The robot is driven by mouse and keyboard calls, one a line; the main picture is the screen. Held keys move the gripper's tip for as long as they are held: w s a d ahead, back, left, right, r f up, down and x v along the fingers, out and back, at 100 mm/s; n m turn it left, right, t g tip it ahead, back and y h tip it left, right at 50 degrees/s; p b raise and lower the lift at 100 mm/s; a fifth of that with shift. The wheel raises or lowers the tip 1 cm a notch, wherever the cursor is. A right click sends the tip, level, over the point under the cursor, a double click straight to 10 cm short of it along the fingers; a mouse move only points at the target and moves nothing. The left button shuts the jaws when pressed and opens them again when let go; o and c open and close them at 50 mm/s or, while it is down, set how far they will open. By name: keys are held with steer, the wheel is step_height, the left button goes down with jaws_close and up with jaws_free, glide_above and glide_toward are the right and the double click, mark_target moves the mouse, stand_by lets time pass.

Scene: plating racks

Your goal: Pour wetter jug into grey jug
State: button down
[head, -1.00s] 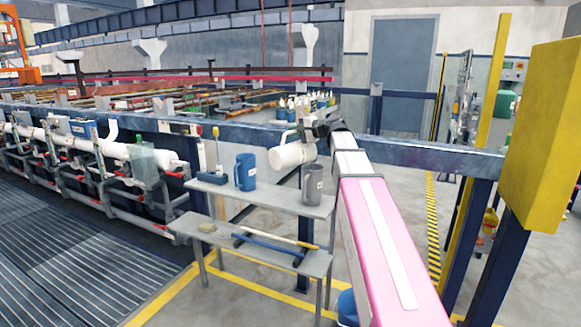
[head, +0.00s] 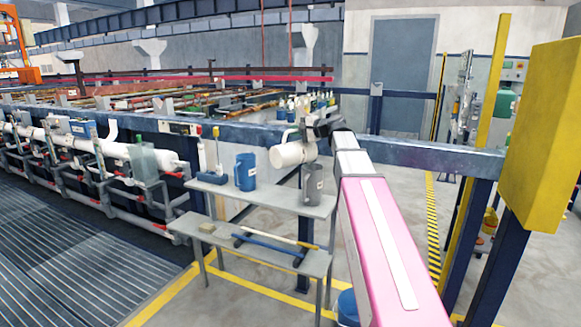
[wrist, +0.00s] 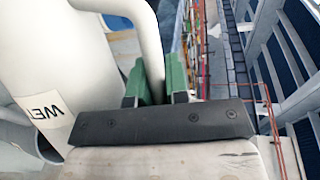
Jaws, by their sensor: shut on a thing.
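The white wetter jug (head: 292,154) is held in the air, lying nearly on its side, above the grey jug. Its label, partly reading "WE", shows in the wrist view, where the jug's white body (wrist: 40,60) fills the left. My gripper (head: 316,130) is shut on its handle (wrist: 150,45), between green finger pads. The grey jug (head: 313,187) stands upright at the right end of the upper shelf, below and slightly right of the white jug. No liquid stream is visible, and I cannot see either jug's contents.
A blue jug (head: 246,172) stands upright on the grey upper shelf (head: 275,200), left of the grey jug. The lower shelf (head: 220,236) bears long-handled tools. A blue rail (head: 420,152) runs behind. A yellow box (head: 545,135) on a post stands at right.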

mark_target(287, 146)
steer(key=shift+a, duration=0.1)
stand_by(0.3)
steer(key=shift+s+a+f+n+h, duration=0.4)
steer(key=shift+s+a+f+n, duration=0.1)
steer(key=shift+a+f+n, duration=0.25)
steer(key=shift+s+a+f+n+h, duration=0.45)
steer(key=shift+a+n, duration=0.1)
steer(key=shift+a, duration=0.25)
steer(key=shift+f, duration=0.1)
steer(key=shift+s+a+f, duration=0.15)
steer(key=shift+a, duration=0.05)
steer(key=shift+s+a+f+n+t+h, duration=0.15)
steer(key=shift+s+a+f+n+h, duration=0.15)
steer(key=shift+a+f+n+h, duration=0.35)
steer(key=shift+s+a+f+n+t+h, duration=0.2)
steer(key=shift+s+a+f+n, duration=0.15)
steer(key=shift+f+n, duration=0.35)
steer(key=shift+f, duration=0.15)
